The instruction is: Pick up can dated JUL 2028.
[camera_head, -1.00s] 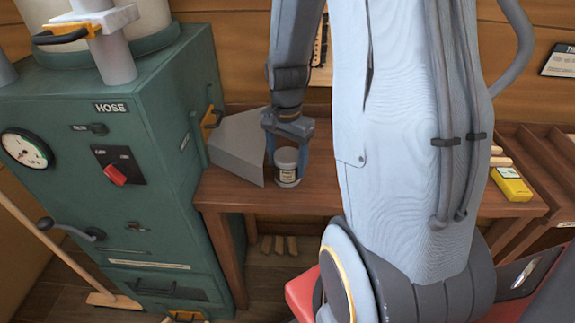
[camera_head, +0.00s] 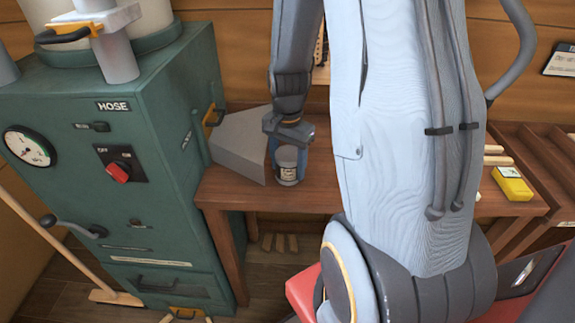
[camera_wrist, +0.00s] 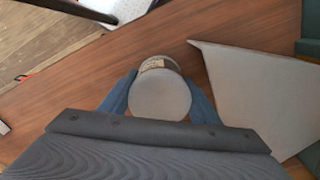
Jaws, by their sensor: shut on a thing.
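A small can (camera_head: 287,166) with a pale lid and a dark-edged label stands upright at the left part of the wooden bench (camera_head: 240,195). The date on its label is too small to read. My gripper (camera_head: 288,160) reaches down from above, with its blue fingers on both sides of the can. In the wrist view the can (camera_wrist: 160,95) sits between the two blue fingers, its round pale lid facing the camera. The gripper is shut on the can. I cannot tell whether the can is clear of the bench top.
A grey wedge-shaped block (camera_head: 240,147) stands just left of the can; it also shows in the wrist view (camera_wrist: 255,95). A green machine marked HOSE (camera_head: 130,215) stands at the left. A yellow device (camera_head: 512,184) lies at the bench's right end.

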